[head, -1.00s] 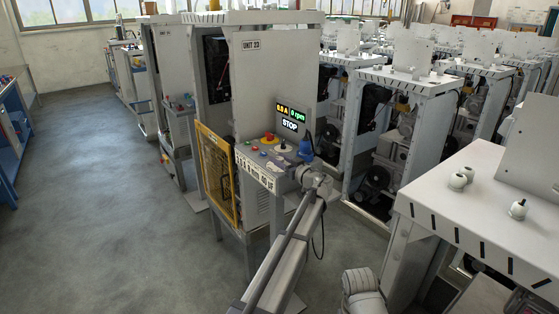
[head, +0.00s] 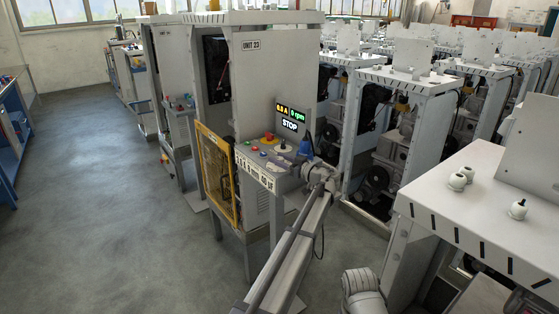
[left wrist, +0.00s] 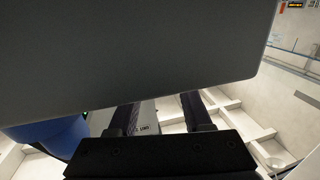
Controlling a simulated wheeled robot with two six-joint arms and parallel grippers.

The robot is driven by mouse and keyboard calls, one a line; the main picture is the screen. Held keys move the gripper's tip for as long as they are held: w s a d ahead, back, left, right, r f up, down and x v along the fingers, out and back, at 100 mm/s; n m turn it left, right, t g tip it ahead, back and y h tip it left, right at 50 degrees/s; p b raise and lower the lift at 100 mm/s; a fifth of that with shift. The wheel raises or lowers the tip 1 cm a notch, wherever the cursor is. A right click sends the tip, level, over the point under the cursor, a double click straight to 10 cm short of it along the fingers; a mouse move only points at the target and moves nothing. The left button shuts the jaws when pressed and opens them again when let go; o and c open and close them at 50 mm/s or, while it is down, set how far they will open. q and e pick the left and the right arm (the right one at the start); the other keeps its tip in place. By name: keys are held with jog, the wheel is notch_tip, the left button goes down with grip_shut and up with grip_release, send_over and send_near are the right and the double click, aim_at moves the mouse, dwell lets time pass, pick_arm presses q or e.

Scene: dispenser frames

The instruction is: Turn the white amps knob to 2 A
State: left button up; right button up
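The control panel (head: 262,152) of Unit 23 carries several small knobs and buttons. A white knob (head: 283,148) sits on its right part; its pointer is too small to read. The display (head: 291,118) above shows a yellow amps figure, which I cannot read surely, a green "0 rpm" and "STOP". My left gripper (head: 312,165) is at the panel's right edge, beside a blue part (head: 305,147) and apart from the white knob. In the left wrist view its two dark fingers (left wrist: 160,108) are spread with nothing between them. My right gripper is out of view.
A large dark grey plate (left wrist: 130,50) fills the upper left wrist view, close to the fingers. A yellow-framed guard (head: 216,175) stands left of the panel. White machine frames (head: 400,85) crowd the right. The floor (head: 100,210) at left is clear.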

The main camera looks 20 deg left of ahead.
pick_arm(q)
jog(key=o, duration=0.3)
jog(key=shift+o, duration=0.2)
jog(key=shift+d, duration=0.1)
jog(key=v, duration=0.7)
jog(key=shift+s+d, duration=0.2)
jog(key=shift+d, duration=0.1)
